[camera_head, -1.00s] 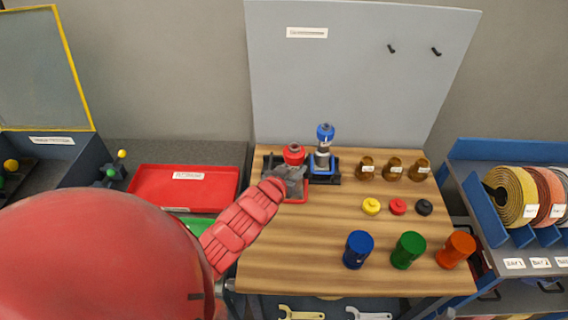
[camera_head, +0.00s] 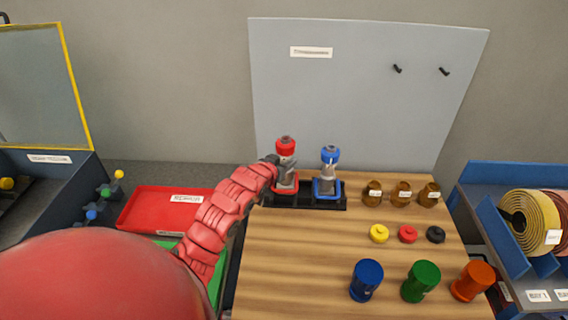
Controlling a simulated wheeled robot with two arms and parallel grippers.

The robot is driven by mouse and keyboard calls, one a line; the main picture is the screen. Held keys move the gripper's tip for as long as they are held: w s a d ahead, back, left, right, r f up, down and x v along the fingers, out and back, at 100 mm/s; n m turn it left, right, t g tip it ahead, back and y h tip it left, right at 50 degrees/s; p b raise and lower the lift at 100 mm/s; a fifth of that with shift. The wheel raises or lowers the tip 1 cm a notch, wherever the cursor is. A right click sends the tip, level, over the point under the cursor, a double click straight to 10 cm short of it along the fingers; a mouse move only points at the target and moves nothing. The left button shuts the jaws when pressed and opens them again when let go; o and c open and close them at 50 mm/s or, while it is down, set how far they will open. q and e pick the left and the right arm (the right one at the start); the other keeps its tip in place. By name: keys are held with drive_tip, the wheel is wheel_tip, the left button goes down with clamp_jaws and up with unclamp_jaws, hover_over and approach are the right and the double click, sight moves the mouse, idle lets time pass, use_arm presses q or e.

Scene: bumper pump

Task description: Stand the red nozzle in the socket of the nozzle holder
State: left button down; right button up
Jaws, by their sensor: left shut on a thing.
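The red nozzle (camera_head: 286,165) has a red cap, a grey body and a red base. It stands upright at the left place of the black nozzle holder (camera_head: 306,203), at the back left of the wooden table. Whether its base is fully seated in the socket cannot be seen. My left gripper (camera_head: 273,161) is at the nozzle's left side, shut on its grey body just below the cap; the fingers are small and partly hidden. A blue nozzle (camera_head: 328,175) stands upright in the holder's right place. My right gripper is not in view.
Brown labelled cups (camera_head: 402,194), small discs (camera_head: 408,234) and coloured cups (camera_head: 420,281) stand on the wooden table (camera_head: 300,255) at the right. A grey board (camera_head: 365,95) rises behind. A red tray (camera_head: 150,211) lies left. The table's front middle is clear.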

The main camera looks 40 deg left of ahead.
use_arm(q)
drive_tip(key=shift+w+a, duration=0.5)
drive_tip(key=shift+w, duration=0.15)
drive_tip(key=shift+w+a+p, duration=0.2)
drive_tip(key=shift+p, duration=0.15)
wheel_tip(320, 180, down, 3)
drive_tip(key=shift+r+p, duration=0.15)
drive_tip(key=shift+p, duration=0.55)
drive_tip(key=shift+f, duration=0.45)
drive_tip(key=c, duration=0.9)
unclamp_jaws()
drive_tip(key=shift+f, duration=0.2)
drive_tip(key=o, duration=0.4)
drive_tip(key=shift+s, duration=0.1)
drive_tip(key=shift+o, duration=0.2)
